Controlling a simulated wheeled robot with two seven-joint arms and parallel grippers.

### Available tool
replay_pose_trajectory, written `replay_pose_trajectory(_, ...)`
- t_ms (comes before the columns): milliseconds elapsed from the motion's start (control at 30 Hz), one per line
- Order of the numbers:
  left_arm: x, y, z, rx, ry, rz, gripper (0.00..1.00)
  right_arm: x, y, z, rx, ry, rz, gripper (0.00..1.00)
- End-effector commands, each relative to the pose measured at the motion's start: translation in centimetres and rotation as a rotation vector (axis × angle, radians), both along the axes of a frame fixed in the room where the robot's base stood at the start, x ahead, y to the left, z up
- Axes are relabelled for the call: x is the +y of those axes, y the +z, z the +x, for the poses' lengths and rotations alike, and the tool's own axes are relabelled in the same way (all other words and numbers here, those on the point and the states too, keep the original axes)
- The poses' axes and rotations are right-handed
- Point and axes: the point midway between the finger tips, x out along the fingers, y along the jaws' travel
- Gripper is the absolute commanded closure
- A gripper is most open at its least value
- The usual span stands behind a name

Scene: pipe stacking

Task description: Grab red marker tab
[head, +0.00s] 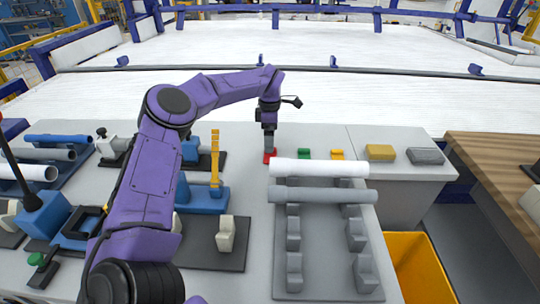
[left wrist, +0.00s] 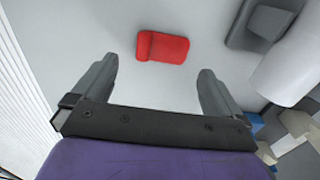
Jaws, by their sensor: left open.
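The red marker tab (left wrist: 163,47) lies on the light grey table top. In the left wrist view it is ahead of my left gripper (left wrist: 158,83), roughly midway between the two fingers and apart from both. My left gripper is open and empty. In the head view the gripper (head: 269,146) points down at the red tab (head: 269,157), which shows just below the fingers at the far part of the table and is partly hidden by them. My right gripper is not in view.
A white pipe (head: 320,168) and a grey pipe (head: 325,194) lie across the grey rack right of the tab. Green (head: 304,154) and orange (head: 337,155) tabs lie to its right. A yellow bin (head: 420,268) stands at the lower right. Blue fixtures stand left.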

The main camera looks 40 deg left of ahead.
Motion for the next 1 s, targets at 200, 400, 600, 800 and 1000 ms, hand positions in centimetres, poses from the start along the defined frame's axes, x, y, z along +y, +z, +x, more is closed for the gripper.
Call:
replay_pose_trajectory(200,-0.3,-3.1,-0.4,0.004,-0.001,0.0,0.0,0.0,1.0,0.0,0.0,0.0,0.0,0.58)
replay_pose_trajectory(400,-0.3,-5.6,-0.3,0.0,0.002,0.0,0.0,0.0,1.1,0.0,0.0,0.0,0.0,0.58)
replay_pose_trajectory(600,-0.3,-5.7,-0.3,-0.001,0.002,0.0,0.0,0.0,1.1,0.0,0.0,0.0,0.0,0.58)
replay_pose_trajectory(800,-0.3,-5.7,-0.3,-0.001,0.002,0.0,0.47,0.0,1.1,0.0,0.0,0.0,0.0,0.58)
replay_pose_trajectory(1000,-0.3,-5.7,-0.3,-0.001,0.002,0.0,0.47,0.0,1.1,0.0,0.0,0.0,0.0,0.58)
